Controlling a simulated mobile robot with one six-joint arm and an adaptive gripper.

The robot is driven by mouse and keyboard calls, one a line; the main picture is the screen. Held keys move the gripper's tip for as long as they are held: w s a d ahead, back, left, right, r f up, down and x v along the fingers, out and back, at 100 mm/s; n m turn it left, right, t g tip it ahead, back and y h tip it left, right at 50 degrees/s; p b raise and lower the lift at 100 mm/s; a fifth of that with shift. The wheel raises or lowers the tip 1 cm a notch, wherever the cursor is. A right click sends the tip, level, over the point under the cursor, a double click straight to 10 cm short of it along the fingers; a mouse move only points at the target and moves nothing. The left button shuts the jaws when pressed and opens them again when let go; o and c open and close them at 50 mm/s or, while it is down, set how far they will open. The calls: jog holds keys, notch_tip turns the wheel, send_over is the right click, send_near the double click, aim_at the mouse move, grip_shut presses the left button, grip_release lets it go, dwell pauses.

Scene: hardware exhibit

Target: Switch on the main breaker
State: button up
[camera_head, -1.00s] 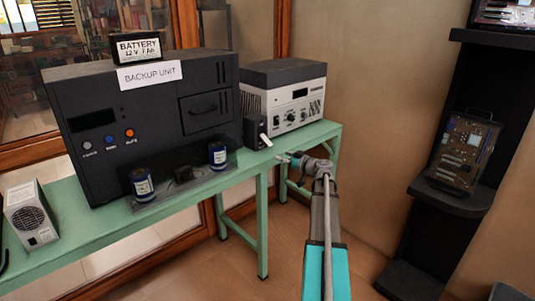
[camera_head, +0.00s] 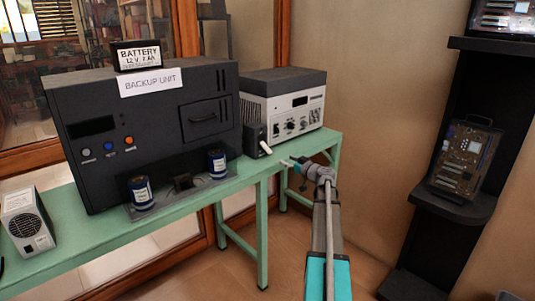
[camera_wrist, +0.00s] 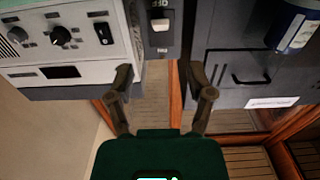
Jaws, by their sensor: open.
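The main breaker looks to be the small dark box (camera_head: 254,138) between the backup unit and the grey-white power unit. Its white lever (camera_head: 265,147) sticks out at the front. In the wrist view, which looks upside down, the breaker (camera_wrist: 152,44) is at the top centre, with its white lever (camera_wrist: 160,24) beside an OFF marking. My gripper (camera_head: 286,163) is in front of the bench, right of and a little below the lever in the head view. In the wrist view my gripper (camera_wrist: 160,82) has its fingers spread with nothing between them, apart from the breaker.
The black backup unit (camera_head: 85,170) stands left of the breaker, and the power unit (camera_head: 283,105) right of it. A dark shelf (camera_head: 455,205) is at the right. Floor is open before the bench.

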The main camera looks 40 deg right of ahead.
aim_at(270, 152)
jog(key=w, duration=0.7)
jog(key=w+a, duration=0.1)
jog(key=w, duration=0.3)
jog(key=shift+w, duration=0.25)
